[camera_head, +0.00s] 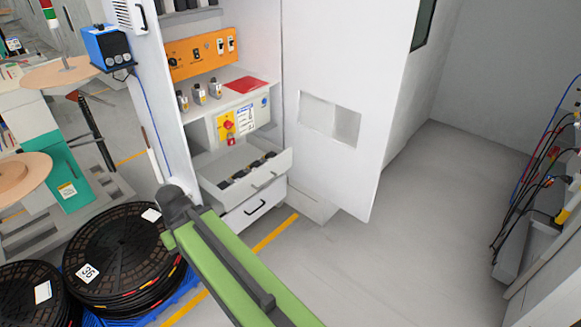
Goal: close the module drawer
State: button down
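The module drawer (262,177) is pulled out of the white cabinet. My green arm (235,270) reaches up from the bottom of the picture to a dark joint left of and below the open drawer. The arm appears apart from the drawer, though depth is hard to judge. I cannot make out any gripper fingers.
The open white cabinet door (340,65) stands right of the drawer. Black cable reels (120,255) lie on a blue pallet at lower left. A cable rack (530,225) stands at far right. The grey floor (420,250) between is clear.

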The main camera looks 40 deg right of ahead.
aim_at(212, 169)
jog(key=z, duration=0.35)
jog(key=i, duration=1)
jog(key=u, duration=0.1)
